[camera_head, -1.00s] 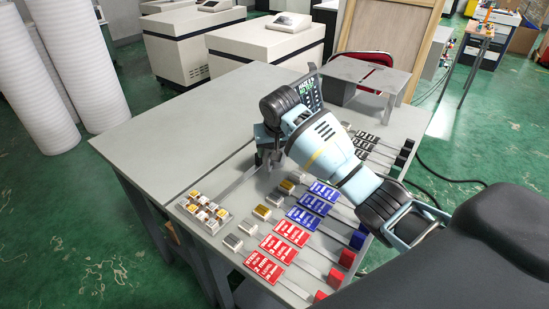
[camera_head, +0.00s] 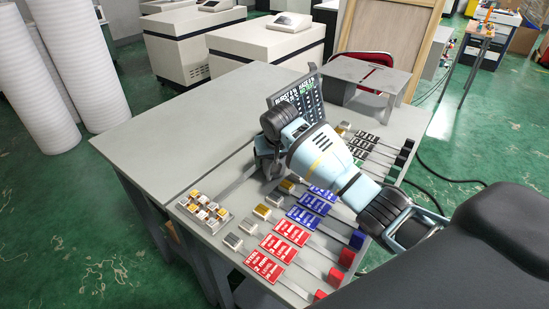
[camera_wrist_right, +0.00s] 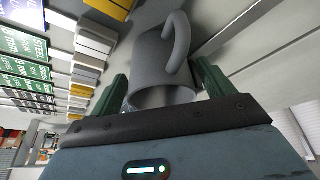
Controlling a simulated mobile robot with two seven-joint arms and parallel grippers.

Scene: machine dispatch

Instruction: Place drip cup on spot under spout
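A grey drip cup (camera_wrist_right: 160,62) with a curved handle shows in the right wrist view, its open mouth towards the gripper. My right gripper (camera_wrist_right: 163,88) has a green finger on each side of the cup, and both appear to press against its wall. In the head view the right gripper (camera_head: 268,168) points down low over the table's middle, and the cup is mostly hidden by it. I cannot tell whether the cup touches the table. No spout or marked spot can be made out. My left gripper is not in view.
The grey table (camera_head: 165,125) is clear at its left and back. A tray of small blocks (camera_head: 205,211) sits at the front left. Rows of red labels (camera_head: 285,232), blue labels (camera_head: 313,204) and small blocks run beside the gripper.

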